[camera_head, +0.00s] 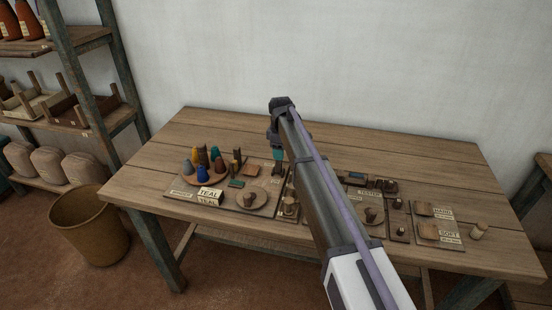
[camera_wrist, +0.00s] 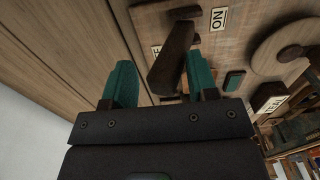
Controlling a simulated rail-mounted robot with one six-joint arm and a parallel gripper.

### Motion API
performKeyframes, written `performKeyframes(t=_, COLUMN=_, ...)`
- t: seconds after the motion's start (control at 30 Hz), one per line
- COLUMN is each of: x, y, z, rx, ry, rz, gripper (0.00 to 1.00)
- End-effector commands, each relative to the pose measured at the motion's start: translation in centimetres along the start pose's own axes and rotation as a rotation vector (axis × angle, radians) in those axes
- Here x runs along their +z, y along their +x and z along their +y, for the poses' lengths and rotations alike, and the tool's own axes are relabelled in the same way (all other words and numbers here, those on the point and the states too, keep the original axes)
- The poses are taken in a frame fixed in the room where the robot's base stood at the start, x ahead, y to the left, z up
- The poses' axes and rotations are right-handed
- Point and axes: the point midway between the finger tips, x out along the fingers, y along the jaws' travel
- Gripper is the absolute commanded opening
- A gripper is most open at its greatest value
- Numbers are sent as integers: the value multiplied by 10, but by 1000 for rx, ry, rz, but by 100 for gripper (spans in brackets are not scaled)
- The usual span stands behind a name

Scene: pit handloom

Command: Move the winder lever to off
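The winder lever (camera_wrist: 171,57) is a dark brown wooden bar in the wrist view. It stands tilted up from a wooden panel (camera_wrist: 238,50). A white ON label (camera_wrist: 218,18) lies to its right. A second white label (camera_wrist: 155,50) sits at its left, mostly hidden, with its word unreadable. My gripper (camera_wrist: 160,80) has two teal fingers, open, one on each side of the lever. There is a clear gap on the left; the right finger is close to the lever, and I cannot tell if it touches. In the head view my gripper (camera_head: 278,154) is low over the bench; the lever cannot be made out there.
The wooden bench (camera_head: 400,150) carries a round tray of coloured cones (camera_head: 196,168), a TEAL card (camera_head: 209,193), and boards with knobs and blocks at right. A shelf rack (camera_head: 75,75) and a basket (camera_head: 92,225) stand at left. The bench's back strip is clear.

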Motion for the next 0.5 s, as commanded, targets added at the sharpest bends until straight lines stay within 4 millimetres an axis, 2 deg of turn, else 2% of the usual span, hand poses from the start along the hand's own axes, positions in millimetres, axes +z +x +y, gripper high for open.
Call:
performKeyframes(t=0.1, x=0, y=-19, z=0, rx=0, ry=0, rz=0, gripper=53)
performKeyframes(t=0.5, x=0, y=-64, z=0, rx=-1, ry=0, rz=0, gripper=53)
